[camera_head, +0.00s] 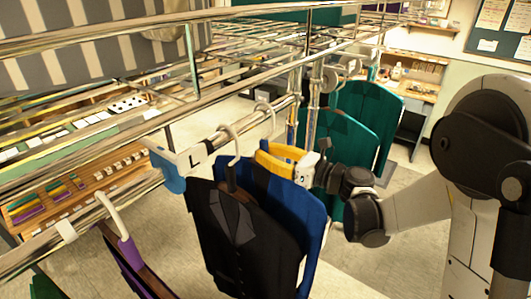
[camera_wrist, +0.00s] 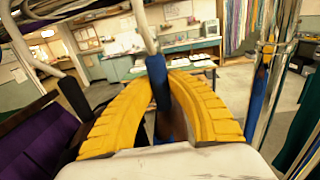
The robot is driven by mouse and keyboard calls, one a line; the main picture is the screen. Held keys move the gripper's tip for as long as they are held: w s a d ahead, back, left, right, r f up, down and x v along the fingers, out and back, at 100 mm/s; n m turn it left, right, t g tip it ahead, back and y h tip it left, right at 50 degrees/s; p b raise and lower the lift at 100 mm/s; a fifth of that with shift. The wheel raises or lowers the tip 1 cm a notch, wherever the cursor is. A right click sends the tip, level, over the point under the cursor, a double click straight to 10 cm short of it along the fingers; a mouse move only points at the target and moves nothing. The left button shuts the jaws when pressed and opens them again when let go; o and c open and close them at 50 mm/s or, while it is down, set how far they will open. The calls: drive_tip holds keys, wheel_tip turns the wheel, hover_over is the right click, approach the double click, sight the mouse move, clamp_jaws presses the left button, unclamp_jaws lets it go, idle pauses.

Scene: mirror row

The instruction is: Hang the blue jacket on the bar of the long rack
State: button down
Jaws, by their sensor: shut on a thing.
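The blue jacket (camera_head: 312,225) hangs upright behind a black suit jacket (camera_head: 235,235) in the head view, which hides much of it. My gripper (camera_head: 270,158) has yellow fingers shut at the top of the blue jacket, below its pale hook (camera_head: 268,115). In the wrist view the fingers (camera_wrist: 160,78) close on the blue neck (camera_wrist: 158,90) of its hanger, with the pale hook (camera_wrist: 145,28) rising above. The long rack's bar (camera_head: 225,135) passes right by the hook. I cannot tell whether the hook rests on the bar.
The black jacket's white hook (camera_head: 232,140) is at the bar, close to the blue jacket. A white divider marked L (camera_head: 196,158) sits further left. A purple-necked hanger (camera_head: 128,250) is nearer. Teal garments (camera_head: 340,145) hang behind my gripper. Metal posts (camera_head: 313,95) stand close by.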

drive_tip(key=shift+f, duration=0.1)
drive_tip(key=c, duration=0.6)
unclamp_jaws()
drive_tip(key=shift+d, duration=0.1)
drive_tip(key=shift+b+v, duration=0.75)
drive_tip(key=shift+v, duration=5.2)
